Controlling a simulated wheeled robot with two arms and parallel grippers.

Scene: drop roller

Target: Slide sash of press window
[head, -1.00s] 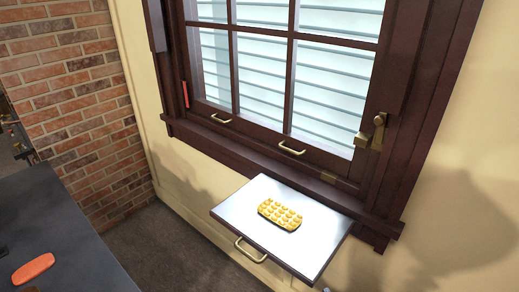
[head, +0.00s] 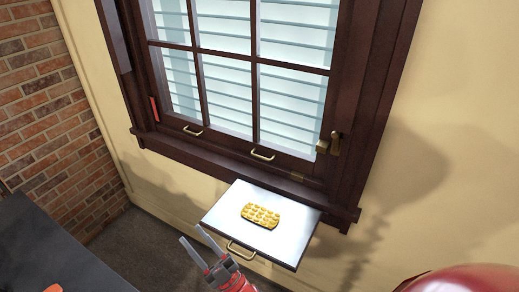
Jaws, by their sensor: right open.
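The window sash (head: 255,103), dark brown with several panes, is in its frame in the head view, its bottom rail down near the sill. Two brass lift handles sit on that rail, a left one (head: 193,131) and a right one (head: 262,155). A brass latch (head: 334,144) is on the right side of the frame. My right gripper (head: 196,241) is at the bottom middle, open and empty, with its two fingers pointing up and left. It appears left of the pull-out shelf and apart from the window. My left gripper is not in view.
A white pull-out shelf (head: 225,208) with a brass handle (head: 241,250) juts out below the sill. A yellow bumpy block (head: 262,215) lies on it. A dark counter (head: 50,245) with an orange object (head: 54,288) is at lower left. A brick wall (head: 45,110) stands at left.

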